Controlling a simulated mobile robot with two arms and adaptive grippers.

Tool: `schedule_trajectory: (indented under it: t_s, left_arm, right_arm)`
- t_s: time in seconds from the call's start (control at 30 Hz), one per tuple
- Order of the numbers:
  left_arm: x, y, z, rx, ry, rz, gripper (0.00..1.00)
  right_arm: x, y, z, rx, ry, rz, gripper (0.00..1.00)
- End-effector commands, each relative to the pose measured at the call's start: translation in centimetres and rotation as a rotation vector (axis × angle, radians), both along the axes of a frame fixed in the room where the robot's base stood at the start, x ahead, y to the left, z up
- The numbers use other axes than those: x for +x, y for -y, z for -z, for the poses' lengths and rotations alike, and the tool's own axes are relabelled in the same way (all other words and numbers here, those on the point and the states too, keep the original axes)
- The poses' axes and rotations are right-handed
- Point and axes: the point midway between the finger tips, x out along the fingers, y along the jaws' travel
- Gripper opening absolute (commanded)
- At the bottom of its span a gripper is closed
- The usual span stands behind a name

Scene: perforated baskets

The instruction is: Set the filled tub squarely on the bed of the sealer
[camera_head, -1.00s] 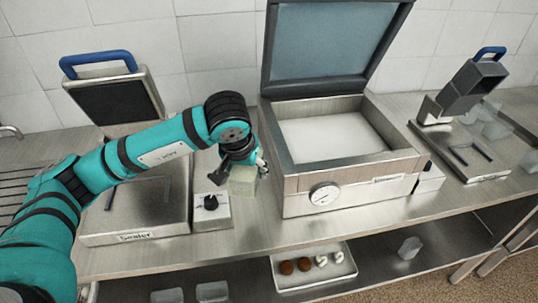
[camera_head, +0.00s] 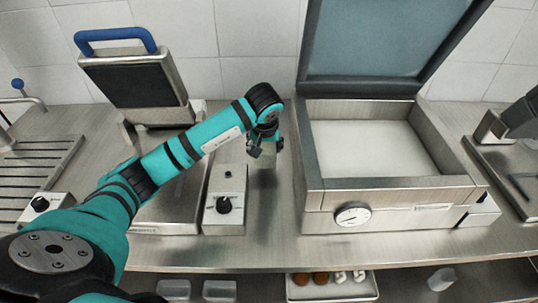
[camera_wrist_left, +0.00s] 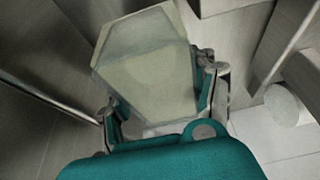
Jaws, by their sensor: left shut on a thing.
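My left gripper (camera_head: 264,147) is shut on the filled tub (camera_head: 265,168), a pale translucent tub, and holds it above the counter. In the left wrist view the tub (camera_wrist_left: 148,80) sits between both fingers, with pale contents inside and looking tilted in that picture. The sealer stands at left with its dark lid (camera_head: 133,85) raised by a blue handle. Its metal bed (camera_head: 172,210) is partly hidden behind my left arm. The tub is to the right of the bed, apart from it. My right gripper is out of view.
A control box (camera_head: 224,205) with a black knob stands between sealer and tub. A large open-lidded chamber machine (camera_head: 330,195) is just right of the tub. A tray (camera_head: 335,290) of brown and white items and clear tubs (camera_head: 220,290) are on the lower shelf.

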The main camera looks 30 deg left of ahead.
Motion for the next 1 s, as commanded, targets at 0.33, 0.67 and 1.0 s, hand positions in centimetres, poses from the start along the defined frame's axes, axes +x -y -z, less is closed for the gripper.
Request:
schedule_trajectory:
  t_s: [0.33, 0.67, 1.0]
  left_arm:
    - [0.0, 0.1, 3.6, -0.002, 0.000, -0.001, 0.17]
    - [0.1, 0.0, 4.4, 0.001, 0.004, 0.001, 0.17]
    - [0.0, 0.0, 4.6, 0.001, 0.002, 0.001, 0.83]
  right_arm:
    - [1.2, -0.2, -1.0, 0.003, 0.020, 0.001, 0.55]
    - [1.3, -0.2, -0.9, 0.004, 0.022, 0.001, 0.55]
    - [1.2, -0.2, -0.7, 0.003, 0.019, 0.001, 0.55]
